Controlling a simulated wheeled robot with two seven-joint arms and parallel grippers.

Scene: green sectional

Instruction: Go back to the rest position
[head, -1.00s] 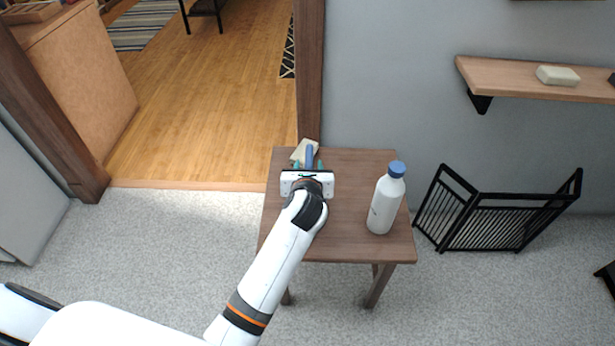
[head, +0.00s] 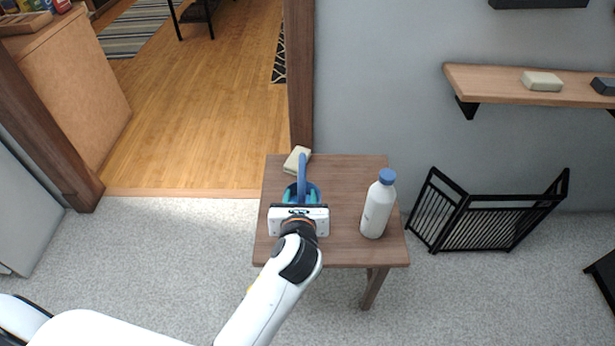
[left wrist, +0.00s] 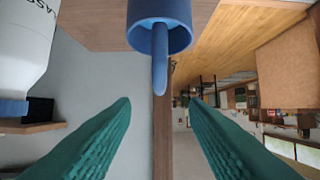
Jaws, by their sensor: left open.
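My left gripper (head: 301,196) is over the left part of the small wooden table (head: 345,190), with its teal fingers pointing away from me. The fingers are apart and empty in the left wrist view (left wrist: 158,102). A blue object (head: 302,172) with an upright rod stands on the table just beyond the gripper. Its round cup-like part (left wrist: 160,12) and rod show at the top middle of the left wrist view, apart from both fingers. The gripper partly hides its lower part in the head view. My right gripper is not in view.
A white bottle with a blue cap (head: 378,205) stands upright to the right of the gripper. A pale bar (head: 297,160) lies at the table's back left. A wall shelf (head: 500,84) and black folding gate (head: 485,220) are at right. Carpet left of the table is clear.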

